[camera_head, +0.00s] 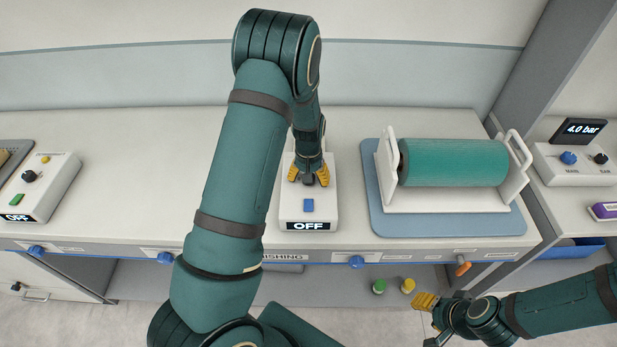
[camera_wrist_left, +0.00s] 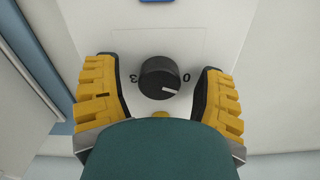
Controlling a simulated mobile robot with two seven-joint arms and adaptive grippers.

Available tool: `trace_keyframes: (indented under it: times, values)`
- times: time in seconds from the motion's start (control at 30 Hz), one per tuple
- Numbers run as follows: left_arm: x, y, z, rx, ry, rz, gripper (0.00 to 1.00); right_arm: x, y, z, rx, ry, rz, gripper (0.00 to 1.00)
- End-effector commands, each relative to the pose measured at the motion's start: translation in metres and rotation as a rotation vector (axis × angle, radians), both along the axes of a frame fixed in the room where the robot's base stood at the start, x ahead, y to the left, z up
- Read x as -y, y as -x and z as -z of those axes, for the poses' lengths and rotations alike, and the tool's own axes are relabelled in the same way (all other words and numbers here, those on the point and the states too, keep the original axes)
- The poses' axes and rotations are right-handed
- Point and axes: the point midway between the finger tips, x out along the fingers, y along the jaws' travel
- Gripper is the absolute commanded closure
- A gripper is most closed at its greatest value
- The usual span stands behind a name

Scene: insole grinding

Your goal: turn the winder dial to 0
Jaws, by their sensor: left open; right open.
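The winder's white control box (camera_head: 290,215) sits on the bench below my left arm. It has a blue button (camera_head: 308,205) and a display reading OFF. My left gripper (camera_head: 308,178) points down at the box, open. In the left wrist view the black dial (camera_wrist_left: 158,74) lies between the open yellow fingers (camera_wrist_left: 160,95), with a gap on each side. Its white pointer line points right and slightly down, a little below the 0 mark (camera_wrist_left: 187,77). A 3 shows on the left. My right gripper (camera_head: 430,318) is open and empty, off the front edge.
A green roll (camera_head: 453,162) on a white stand rests on a blue mat (camera_head: 375,220) right of the box. Another control box (camera_head: 45,190), also reading OFF, stands at left. A pressure panel (camera_head: 575,165) reading 4.0 bar stands at right. Bench space left of my arm is clear.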

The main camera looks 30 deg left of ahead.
Motion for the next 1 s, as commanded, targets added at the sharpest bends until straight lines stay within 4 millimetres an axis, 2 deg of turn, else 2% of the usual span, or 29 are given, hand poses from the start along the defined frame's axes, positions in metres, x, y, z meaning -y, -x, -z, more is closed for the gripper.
trace_keyframes:
  times: [0.17,0.27,0.5,0.7,0.83,1.0]
  values:
    - [0.0,-0.001,-0.01,0.004,-0.001,0.001,0.3,0.0,0.0,0.0,0.0,0.0,0.0,0.53]
    - [0.0,-0.002,-0.025,0.005,0.0,0.0,0.3,0.0,0.0,0.0,0.0,0.0,0.0,0.53]
    - [0.0,-0.001,-0.074,0.005,0.0,0.001,0.3,0.0,0.0,0.0,0.0,0.0,0.0,0.53]
    - [0.0,-0.001,-0.106,0.003,0.0,0.0,0.3,0.0,0.0,0.0,0.0,0.0,0.0,0.53]
    - [0.0,-0.001,-0.117,0.002,0.0,0.0,0.3,0.0,0.0,0.0,0.0,0.0,0.0,0.53]
    - [0.0,0.0,-0.12,-0.001,0.0,0.0,0.3,0.0,0.0,0.0,0.0,0.0,0.0,0.53]
